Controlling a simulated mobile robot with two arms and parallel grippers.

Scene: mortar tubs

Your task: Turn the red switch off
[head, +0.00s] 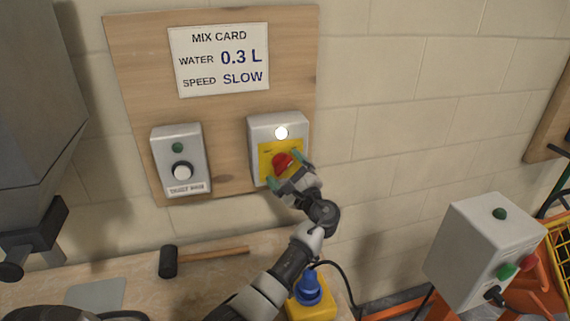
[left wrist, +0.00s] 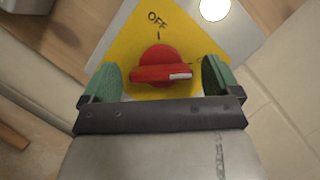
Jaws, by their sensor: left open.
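The red switch (head: 281,161) is a rotary knob on a yellow plate on a grey wall box (head: 258,128). In the left wrist view the red switch (left wrist: 158,70) has its bar lying crosswise. The bar's white mark is at the right end, and the word OFF (left wrist: 158,18) is above the knob. A white lamp (head: 281,132) on the box is lit. My left gripper (head: 284,169) is open at the knob. In the left wrist view its green fingertips (left wrist: 159,78) stand on either side of the knob, with a gap each side.
A second grey box (head: 180,150) with a black-and-white knob is on the same wooden board (head: 225,150). A mallet (head: 205,258) and a yellow-and-blue object (head: 310,293) are on the bench below. Another control box (head: 485,240) stands at right.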

